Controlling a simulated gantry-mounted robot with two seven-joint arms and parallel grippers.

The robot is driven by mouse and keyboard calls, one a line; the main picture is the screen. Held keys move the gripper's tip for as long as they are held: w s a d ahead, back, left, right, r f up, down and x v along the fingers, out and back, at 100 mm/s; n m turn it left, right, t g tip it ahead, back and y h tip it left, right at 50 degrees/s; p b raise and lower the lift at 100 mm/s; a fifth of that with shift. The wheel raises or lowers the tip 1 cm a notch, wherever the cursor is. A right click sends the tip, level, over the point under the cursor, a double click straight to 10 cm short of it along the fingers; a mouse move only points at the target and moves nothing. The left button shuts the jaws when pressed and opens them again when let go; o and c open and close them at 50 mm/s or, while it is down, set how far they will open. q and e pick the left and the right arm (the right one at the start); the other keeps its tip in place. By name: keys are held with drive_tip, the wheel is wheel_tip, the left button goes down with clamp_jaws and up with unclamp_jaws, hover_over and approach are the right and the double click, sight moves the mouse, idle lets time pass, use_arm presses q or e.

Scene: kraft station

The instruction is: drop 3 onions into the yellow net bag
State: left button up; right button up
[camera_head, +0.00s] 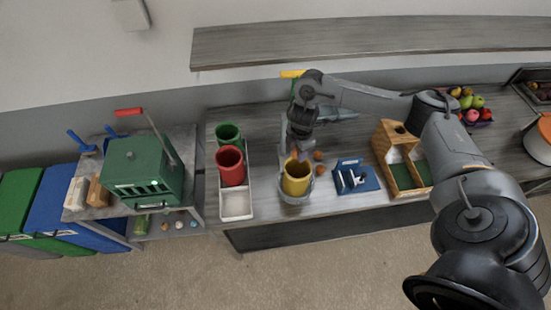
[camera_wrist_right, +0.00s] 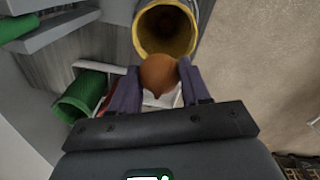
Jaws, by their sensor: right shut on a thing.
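The yellow net bag (camera_head: 297,178) stands open at the front of the table, in a grey ring-shaped holder. My right gripper (camera_head: 297,152) is above and just behind its opening, pointing down. In the right wrist view the gripper (camera_wrist_right: 160,82) is shut on a brown-orange onion (camera_wrist_right: 160,75), with the yellow bag (camera_wrist_right: 166,48) just beyond it. Two more onions, one (camera_head: 318,156) and another (camera_head: 320,169), lie on the table right of the bag. My left gripper does not show.
A red bag (camera_head: 230,170) and a green bag (camera_head: 228,134) stand left of the yellow one, by a white tray (camera_head: 236,205). A blue board (camera_head: 368,184) and a wooden box (camera_head: 386,138) are to the right. A shelf (camera_head: 380,42) runs above the back.

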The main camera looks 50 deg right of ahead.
drive_tip(key=shift+s+d+r+n, duration=0.2)
drive_tip(key=shift+d+r, duration=0.1)
drive_tip(key=shift+d, duration=0.15)
drive_tip(key=shift+s+d+r+n, duration=0.2)
drive_tip(key=shift+d+r, duration=0.1)
drive_tip(key=shift+d, duration=0.1)
drive_tip(key=shift+d+f+b, duration=0.15)
drive_tip(key=shift+f+b, duration=0.75)
drive_tip(key=shift+f, duration=0.55)
drive_tip(key=shift+d+f+b, duration=0.15)
drive_tip(key=shift+f+b, duration=0.75)
drive_tip(key=shift+f, duration=0.5)
drive_tip(key=o, duration=1.1)
drive_tip(key=shift+r, duration=0.1)
